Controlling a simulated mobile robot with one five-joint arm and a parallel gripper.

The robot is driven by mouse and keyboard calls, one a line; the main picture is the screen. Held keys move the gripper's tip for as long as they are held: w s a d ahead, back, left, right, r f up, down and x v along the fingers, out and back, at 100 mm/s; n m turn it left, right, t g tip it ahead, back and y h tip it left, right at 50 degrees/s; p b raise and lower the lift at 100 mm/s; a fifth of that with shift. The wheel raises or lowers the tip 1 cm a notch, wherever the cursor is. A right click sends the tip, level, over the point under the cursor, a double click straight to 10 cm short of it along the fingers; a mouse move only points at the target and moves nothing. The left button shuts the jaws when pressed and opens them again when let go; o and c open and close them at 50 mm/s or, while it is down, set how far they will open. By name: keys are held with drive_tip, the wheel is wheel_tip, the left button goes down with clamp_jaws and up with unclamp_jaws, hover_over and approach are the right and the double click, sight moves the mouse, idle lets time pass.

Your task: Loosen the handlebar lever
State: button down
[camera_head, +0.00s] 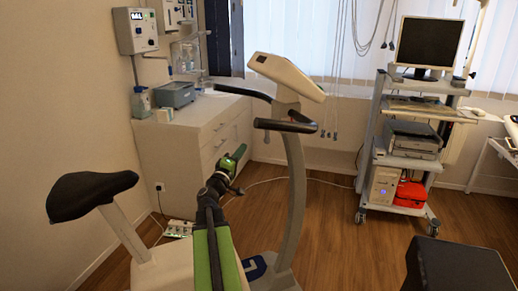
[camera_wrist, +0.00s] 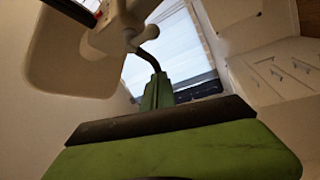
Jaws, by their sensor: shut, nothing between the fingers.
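The exercise bike's black handlebar (camera_head: 285,126) crosses its light grey post (camera_head: 296,190) below the console (camera_head: 287,74). I cannot pick out the handlebar lever in the head view. In the wrist view, a pale fitting with a rounded knob (camera_wrist: 148,33) shows at the top, with a black bar (camera_wrist: 148,58) below it; this may be the lever area, but I cannot be sure. My green gripper (camera_head: 239,152) is left of the post and below handlebar height, shut and empty. It fills the bottom of the wrist view (camera_wrist: 160,110). No contact with the bike is visible.
The black bike saddle (camera_head: 90,194) is at the left. A white cabinet (camera_head: 185,150) stands behind. A wheeled equipment cart (camera_head: 405,150) is at the right, and a black padded surface (camera_head: 458,268) is at the bottom right. Wooden floor is open between post and cart.

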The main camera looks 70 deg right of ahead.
drive_tip(key=w+p+x, duration=0.1)
drive_tip(key=p+x, duration=0.2)
drive_tip(key=x, duration=0.6)
drive_tip(key=s, duration=0.2)
drive_tip(key=s+f+b, duration=0.1)
drive_tip(key=s, duration=0.1)
drive_tip(key=shift+s+a+b, duration=0.2)
drive_tip(key=shift+s+b, duration=0.1)
